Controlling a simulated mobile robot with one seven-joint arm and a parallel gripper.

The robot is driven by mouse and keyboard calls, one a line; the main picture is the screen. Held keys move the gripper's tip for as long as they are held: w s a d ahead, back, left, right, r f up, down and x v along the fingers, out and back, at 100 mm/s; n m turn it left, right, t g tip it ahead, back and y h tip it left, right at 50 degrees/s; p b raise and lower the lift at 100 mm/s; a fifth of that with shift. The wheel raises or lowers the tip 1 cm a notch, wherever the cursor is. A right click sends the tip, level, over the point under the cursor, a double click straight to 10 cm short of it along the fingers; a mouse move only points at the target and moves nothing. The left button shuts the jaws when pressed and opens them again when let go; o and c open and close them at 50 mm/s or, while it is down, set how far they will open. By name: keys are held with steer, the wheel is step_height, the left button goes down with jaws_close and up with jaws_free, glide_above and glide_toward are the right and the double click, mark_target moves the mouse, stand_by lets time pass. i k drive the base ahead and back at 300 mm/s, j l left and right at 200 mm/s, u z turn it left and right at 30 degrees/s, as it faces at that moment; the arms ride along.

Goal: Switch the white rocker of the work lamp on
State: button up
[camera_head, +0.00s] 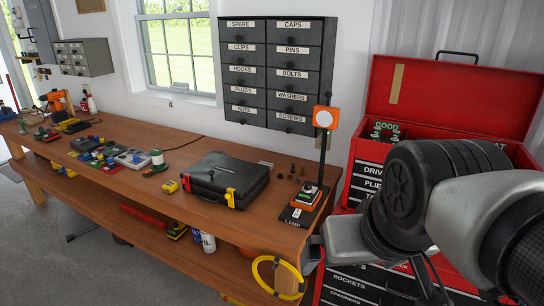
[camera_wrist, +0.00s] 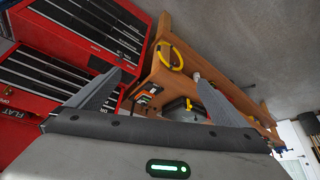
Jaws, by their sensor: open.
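The work lamp (camera_head: 326,117) stands at the right end of the wooden bench, with an orange square head, a white round face and a black post. Its dark base (camera_head: 292,215) carries an orange-edged block with green and white parts (camera_head: 307,195) and a LAMP label. A small white patch shows on the base; I cannot tell the rocker's position. My gripper (camera_wrist: 157,77) is open and empty in the wrist view, its two grey fingers spread toward the bench end. In the head view it is partly hidden by my arm, just right of and below the lamp base, apart from it.
A red tool chest (camera_head: 440,95) with open lid stands right of the bench, close to my arm. A black case (camera_head: 225,178) lies left of the lamp. A yellow hose loop (camera_head: 278,262) hangs at the bench front. Labelled drawers (camera_head: 275,70) hang behind.

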mark_target(297, 213)
steer(key=i+j, duration=0.15)
steer(key=i, duration=0.35)
steer(key=i+j+u, duration=0.15)
steer(key=i, duration=0.35)
